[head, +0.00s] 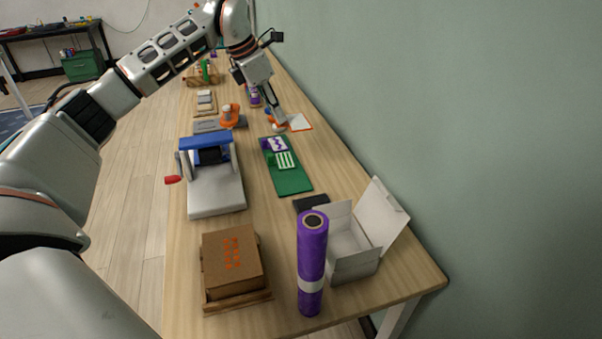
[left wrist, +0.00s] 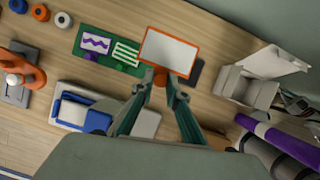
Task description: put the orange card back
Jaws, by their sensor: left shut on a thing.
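The orange card, white with an orange border (head: 300,122), is held by my left gripper (head: 278,122) over the table, past the far end of the green board. In the left wrist view the card (left wrist: 170,51) is in front of the left gripper (left wrist: 163,87), whose fingers are shut on its orange knob (left wrist: 160,77). The green board (head: 292,182) lies flat on the table and holds a purple zigzag card (head: 273,145) and a green striped card (head: 285,160). Its near part is bare. In the left wrist view the card overlaps the right part of the board (left wrist: 91,60).
A grey machine with a blue top (head: 215,190) stands left of the board. A black block (head: 311,203), an open white box (head: 345,250), a purple roll (head: 312,255) and a brown box (head: 230,262) are nearer. An orange device (head: 230,117) is farther back. A wall borders the table's right.

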